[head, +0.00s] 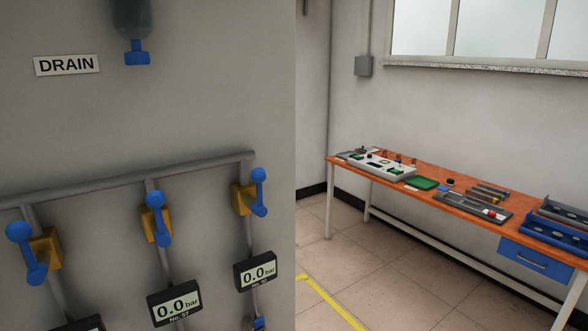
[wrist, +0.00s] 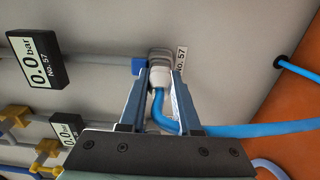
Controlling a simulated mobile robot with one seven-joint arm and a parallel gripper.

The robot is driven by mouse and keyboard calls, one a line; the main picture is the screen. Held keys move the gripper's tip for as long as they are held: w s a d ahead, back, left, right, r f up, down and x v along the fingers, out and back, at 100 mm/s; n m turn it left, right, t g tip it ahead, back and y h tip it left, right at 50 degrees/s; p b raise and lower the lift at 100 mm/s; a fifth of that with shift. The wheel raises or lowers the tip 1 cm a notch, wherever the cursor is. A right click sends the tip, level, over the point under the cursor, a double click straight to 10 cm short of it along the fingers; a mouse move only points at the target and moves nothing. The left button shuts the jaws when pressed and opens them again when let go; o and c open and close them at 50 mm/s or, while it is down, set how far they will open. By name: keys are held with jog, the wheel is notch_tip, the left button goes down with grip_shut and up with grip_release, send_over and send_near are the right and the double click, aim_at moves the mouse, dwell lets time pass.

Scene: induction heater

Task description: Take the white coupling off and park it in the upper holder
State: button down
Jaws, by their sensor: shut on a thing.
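The white coupling (wrist: 158,78) is in the wrist view, with a blue hose (wrist: 160,112) coming out of it and bending right. My gripper (wrist: 161,74) is shut on the coupling, one finger on each side. The coupling's far end meets a grey rounded fitting (wrist: 160,54) at the panel; I cannot tell whether it is still locked there. A blue block (wrist: 139,66) sits just left of it, and a "No. 57" label (wrist: 182,62) just right. I cannot make out the upper holder. The head view shows neither gripper nor coupling.
The wrist view shows a gauge (wrist: 36,62), grey pipes and yellow valves (wrist: 16,118) to the left. In the head view, blue-handled valves (head: 156,220) stick out from the panel under the DRAIN sign (head: 67,65). An orange workbench (head: 430,182) stands right, with free floor before it.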

jog(key=shift+s+d, duration=0.1)
dwell(0.7)
jog(key=shift+p+v, duration=0.85)
jog(key=shift+v, duration=2.05)
